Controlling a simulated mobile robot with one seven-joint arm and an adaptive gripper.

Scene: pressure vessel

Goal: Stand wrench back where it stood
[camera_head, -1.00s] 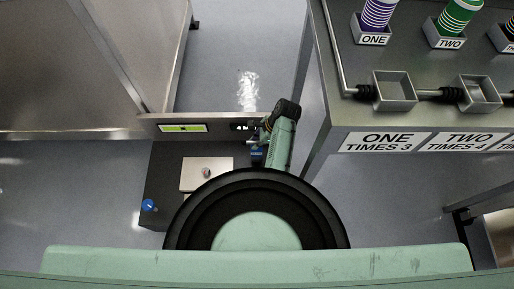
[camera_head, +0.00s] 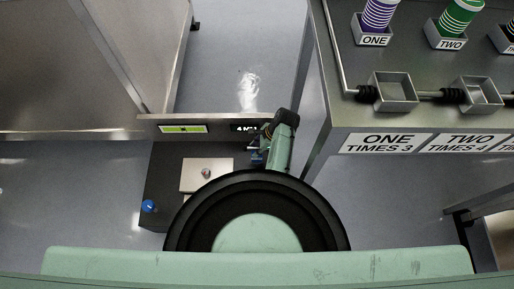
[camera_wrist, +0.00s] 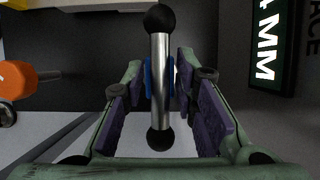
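The wrench shows in the wrist view as a silver bar (camera_wrist: 160,85) with a black ball at each end. Blue parts show behind the bar on both sides. My gripper (camera_wrist: 159,66) has its two purple-padded fingers on either side of the bar, with visible gaps between pads and bar. It is open. In the head view my gripper (camera_head: 258,146) is at the back right of the dark bench, beside a blue part (camera_head: 257,158). The wrench is too small there to make out clearly. Whether its lower end rests in a holder is hidden.
A "4 MM" display (camera_wrist: 265,45) stands close on the right in the wrist view. An orange knob-like part (camera_wrist: 14,82) is at left. The dark bench (camera_head: 163,176) carries a pale plate (camera_head: 190,180) and a blue knob (camera_head: 148,206). A steel table (camera_head: 345,125) stands at right.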

